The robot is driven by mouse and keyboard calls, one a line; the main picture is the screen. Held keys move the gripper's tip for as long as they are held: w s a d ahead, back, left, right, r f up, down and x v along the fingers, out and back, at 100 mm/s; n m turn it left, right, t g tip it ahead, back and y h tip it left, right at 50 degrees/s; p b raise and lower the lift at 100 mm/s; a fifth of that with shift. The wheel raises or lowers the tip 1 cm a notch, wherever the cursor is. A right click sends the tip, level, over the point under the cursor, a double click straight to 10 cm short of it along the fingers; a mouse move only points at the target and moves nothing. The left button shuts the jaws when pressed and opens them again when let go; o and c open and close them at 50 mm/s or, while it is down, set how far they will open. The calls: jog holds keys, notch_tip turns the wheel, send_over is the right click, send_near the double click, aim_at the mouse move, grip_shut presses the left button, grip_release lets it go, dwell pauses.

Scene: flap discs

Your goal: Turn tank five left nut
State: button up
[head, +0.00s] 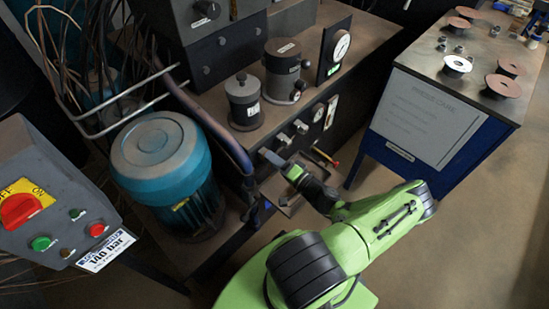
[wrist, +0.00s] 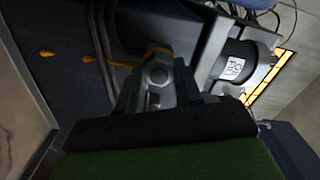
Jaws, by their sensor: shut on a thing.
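In the wrist view, a grey hex nut (wrist: 158,74) sits between the two fingers of my gripper (wrist: 157,88). The fingers are shut on it, one on each side. An orange-yellow strip runs just beside the nut. In the head view my gripper (head: 272,158) reaches to the front of the dark machine bench, below its gauges and knobs; the nut is hidden there. Two small grey lidded tanks stand on the bench, a shorter one (head: 243,103) and a taller one (head: 283,72). I cannot read a tank number on either.
A large teal motor (head: 165,165) stands left of my gripper, with a dark blue pipe (head: 210,125) between them. A control box (head: 60,205) with a red switch is at the left. A cabinet (head: 425,115) with several discs on top stands at the right. Floor between is clear.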

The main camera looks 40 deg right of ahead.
jog(key=shift+f+m+p, duration=0.2)
jog(key=shift+m+p, duration=0.1)
jog(key=shift+m, duration=3.6)
jog(key=o, duration=1)
jog(key=shift+o, duration=0.2)
jog(key=shift+s, duration=0.1)
jog(key=s+p, duration=0.2)
jog(key=s, duration=1.3)
jog(key=shift+s+d, duration=0.2)
jog(key=shift+s, duration=0.1)
